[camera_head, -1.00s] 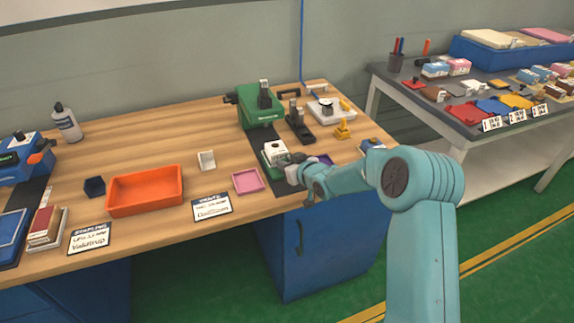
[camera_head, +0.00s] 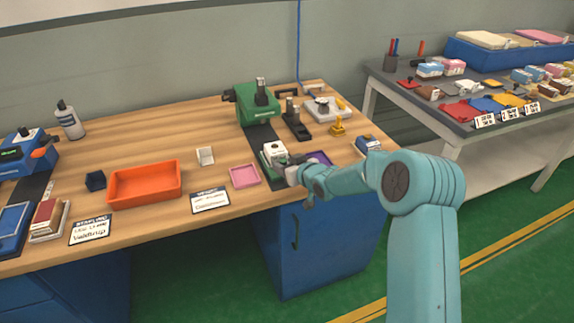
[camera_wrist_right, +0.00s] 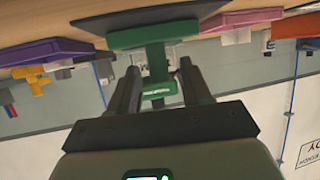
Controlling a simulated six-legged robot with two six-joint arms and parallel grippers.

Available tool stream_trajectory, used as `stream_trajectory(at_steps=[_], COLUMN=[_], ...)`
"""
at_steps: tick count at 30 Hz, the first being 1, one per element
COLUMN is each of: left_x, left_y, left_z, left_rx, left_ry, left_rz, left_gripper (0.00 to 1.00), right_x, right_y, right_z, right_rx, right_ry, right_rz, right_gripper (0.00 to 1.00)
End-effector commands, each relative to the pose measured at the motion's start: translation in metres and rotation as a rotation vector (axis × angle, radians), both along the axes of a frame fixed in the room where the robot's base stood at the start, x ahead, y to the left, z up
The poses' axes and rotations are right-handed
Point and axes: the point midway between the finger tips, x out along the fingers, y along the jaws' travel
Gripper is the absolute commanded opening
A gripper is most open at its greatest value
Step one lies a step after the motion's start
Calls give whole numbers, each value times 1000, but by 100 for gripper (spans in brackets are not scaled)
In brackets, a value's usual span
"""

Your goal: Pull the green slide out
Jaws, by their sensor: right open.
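The green slide (camera_head: 272,151) lies on the dark strip in front of the green machine (camera_head: 258,104), with a white block on top of it. My right gripper (camera_head: 289,170) is at the slide's near end, low over the table's front edge. In the right wrist view the slide's green handle (camera_wrist_right: 157,66) stands between my two open fingers (camera_wrist_right: 160,85), with a gap visible on both sides. Whether a finger touches it cannot be told. My left gripper is not in view.
A pink tray (camera_head: 245,176) stands left of the slide, and a purple tray (camera_head: 320,158) lies to its right, partly behind my arm. An orange bin (camera_head: 145,183) is farther left. A black stapler-like tool (camera_head: 297,121) stands behind. Free floor lies before the blue cabinet (camera_head: 320,245).

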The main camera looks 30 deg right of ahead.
Motion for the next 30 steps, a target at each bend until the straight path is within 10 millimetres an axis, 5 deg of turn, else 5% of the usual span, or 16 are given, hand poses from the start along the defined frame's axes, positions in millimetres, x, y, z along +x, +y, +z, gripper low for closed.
stream_trajectory(at_steps=[10, 21, 30], left_x=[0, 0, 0], left_y=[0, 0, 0], left_z=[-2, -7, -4], left_rx=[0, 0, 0], left_ry=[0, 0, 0], left_rz=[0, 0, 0], left_gripper=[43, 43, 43], right_x=[-16, -104, -146], right_y=[0, 3, 5], right_z=[9, 45, 62], right_rx=[0, -2, 0], right_ry=[-5, -5, -2], right_rz=[-2, -4, -1], right_gripper=[48, 48, 48])
